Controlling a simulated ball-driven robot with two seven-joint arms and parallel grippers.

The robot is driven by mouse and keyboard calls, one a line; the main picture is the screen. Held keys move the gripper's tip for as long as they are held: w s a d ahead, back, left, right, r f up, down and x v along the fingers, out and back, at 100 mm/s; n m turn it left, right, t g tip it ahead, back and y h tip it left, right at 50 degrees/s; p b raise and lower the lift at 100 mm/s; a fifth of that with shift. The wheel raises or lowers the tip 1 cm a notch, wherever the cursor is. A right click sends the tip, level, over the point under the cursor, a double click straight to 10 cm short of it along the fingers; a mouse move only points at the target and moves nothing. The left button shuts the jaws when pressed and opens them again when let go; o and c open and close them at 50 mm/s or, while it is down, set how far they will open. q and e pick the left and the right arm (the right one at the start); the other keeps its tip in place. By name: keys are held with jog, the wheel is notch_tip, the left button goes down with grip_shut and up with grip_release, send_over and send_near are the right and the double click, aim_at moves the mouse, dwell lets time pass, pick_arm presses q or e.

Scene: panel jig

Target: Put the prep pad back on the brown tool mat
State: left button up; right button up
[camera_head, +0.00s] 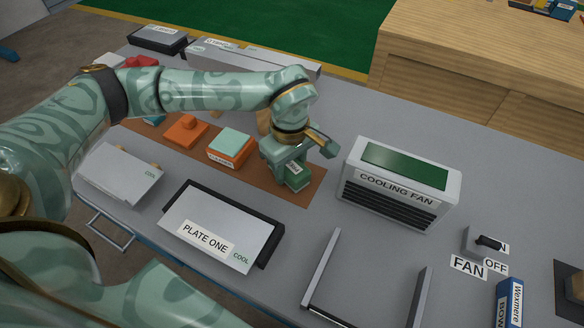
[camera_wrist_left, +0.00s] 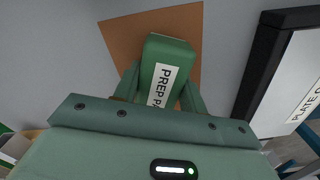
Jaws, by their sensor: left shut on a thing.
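The prep pad (camera_head: 297,179) is a green block with a white label; the left wrist view shows its label reading PREP (camera_wrist_left: 168,62). My left gripper (camera_head: 291,172) is shut on the pad and points down over the right end of the brown tool mat (camera_head: 262,184). In the wrist view the pad lies within the outline of the mat (camera_wrist_left: 120,38). I cannot tell whether its underside touches the mat. The fingers hide part of the pad's sides. My right gripper is not in view.
An orange-and-mint block (camera_head: 230,146) and an orange tool (camera_head: 186,131) sit on the mat to the left. The cooling fan box (camera_head: 400,182) stands close on the right. Plate one (camera_head: 222,228) lies in front, beside another plate (camera_head: 120,172). The fan switch (camera_head: 486,243) is at right.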

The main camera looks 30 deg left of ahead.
aim_at(290, 164)
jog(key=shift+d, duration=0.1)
pick_arm(q)
jog(key=shift+f, duration=0.2)
jog(key=o, duration=0.9)
jog(key=shift+o, duration=0.2)
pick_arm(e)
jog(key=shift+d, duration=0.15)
pick_arm(q)
jog(key=shift+r, duration=0.1)
notch_tip(290, 164, up, 11)
jog(key=p, duration=0.4)
jog(key=shift+r, duration=0.55)
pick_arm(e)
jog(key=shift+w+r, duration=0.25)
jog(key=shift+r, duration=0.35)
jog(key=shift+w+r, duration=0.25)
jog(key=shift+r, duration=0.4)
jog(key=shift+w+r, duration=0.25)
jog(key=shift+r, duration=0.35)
